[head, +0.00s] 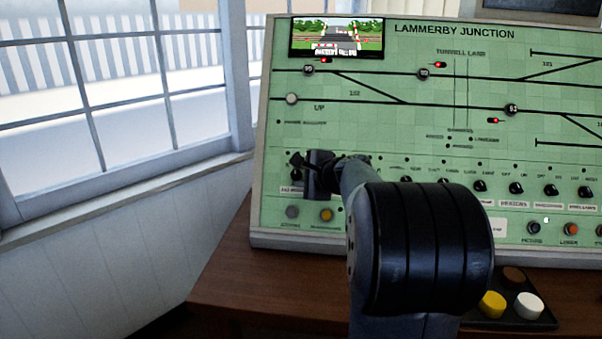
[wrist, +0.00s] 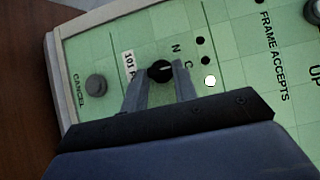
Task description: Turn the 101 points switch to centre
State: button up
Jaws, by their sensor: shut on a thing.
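The 101 points switch (wrist: 160,71) is a small black rotary knob on the green panel, beside a white label (wrist: 129,63) reading "101 P", the rest hidden. My gripper (wrist: 161,78) is shut on the knob, with a grey finger on either side. The knob's short pale mark points roughly right in the wrist view, towards the letter C (wrist: 188,65). The letter N (wrist: 176,48) is above C; any letter below is hidden by a finger. Of three lamps, the lowest (wrist: 210,80) is lit white. In the head view my gripper (head: 303,167) covers the switch.
The Lammerby Junction panel (head: 480,120) has a row of similar black knobs (head: 480,186) to the right. A grey cancel button (wrist: 96,88) lies near the switch.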

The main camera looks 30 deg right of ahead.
jog(key=o, duration=1)
jog(key=a+p+v, duration=0.1)
jog(key=v, duration=0.9)
jog(key=shift+s+d, duration=0.4)
jog(key=shift+d, duration=0.15)
jog(key=shift+w+r, duration=0.1)
jog(key=b+x, duration=0.1)
jog(key=x, duration=0.9)
jog(key=shift+w+a+f, duration=0.1)
jog(key=shift+w+f, duration=0.1)
jog(key=shift+w, duration=0.15)
jog(key=shift+r, duration=0.1)
jog(key=shift+s, duration=0.1)
